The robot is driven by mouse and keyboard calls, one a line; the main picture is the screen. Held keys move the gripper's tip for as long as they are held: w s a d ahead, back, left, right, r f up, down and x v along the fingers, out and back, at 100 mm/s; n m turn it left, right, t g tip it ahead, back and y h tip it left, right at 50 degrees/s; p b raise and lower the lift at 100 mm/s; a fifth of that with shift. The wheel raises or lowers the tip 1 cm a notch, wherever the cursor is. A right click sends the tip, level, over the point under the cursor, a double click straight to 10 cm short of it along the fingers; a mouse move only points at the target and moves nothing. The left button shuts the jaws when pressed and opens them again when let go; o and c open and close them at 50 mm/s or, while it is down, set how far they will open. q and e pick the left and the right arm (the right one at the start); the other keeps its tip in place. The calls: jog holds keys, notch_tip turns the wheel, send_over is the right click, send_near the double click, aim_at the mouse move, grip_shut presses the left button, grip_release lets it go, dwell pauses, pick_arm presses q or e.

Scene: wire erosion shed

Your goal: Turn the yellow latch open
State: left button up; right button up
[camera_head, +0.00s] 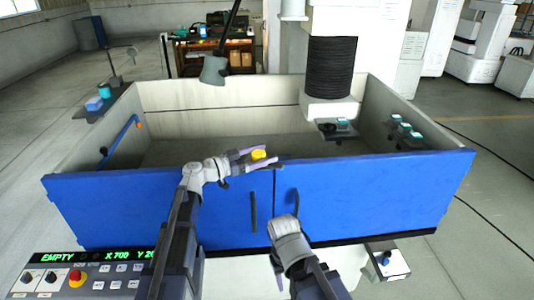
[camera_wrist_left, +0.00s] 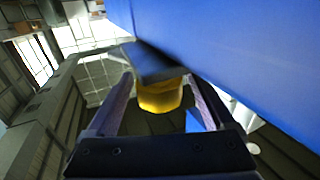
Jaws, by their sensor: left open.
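The yellow latch (camera_head: 258,155) sits on the top edge of the blue front panel, near the seam between its two doors. In the left wrist view the yellow latch (camera_wrist_left: 160,96) lies between my gripper's two fingers, below a dark bar. My left gripper (camera_head: 262,157) is open around the latch, one finger on either side; I cannot tell whether either touches it. It also shows in the left wrist view (camera_wrist_left: 162,100). My right arm (camera_head: 290,245) shows at the bottom middle, but its fingertips cannot be made out.
The blue doors (camera_head: 340,205) close the front of the tank, with two dark vertical handles. A control panel (camera_head: 80,278) stands at the lower left. A black ribbed column (camera_head: 332,68) hangs over the tank. Small teal-topped blocks (camera_head: 404,128) sit along the right side.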

pick_arm(q)
jog(key=shift+v, duration=3.05)
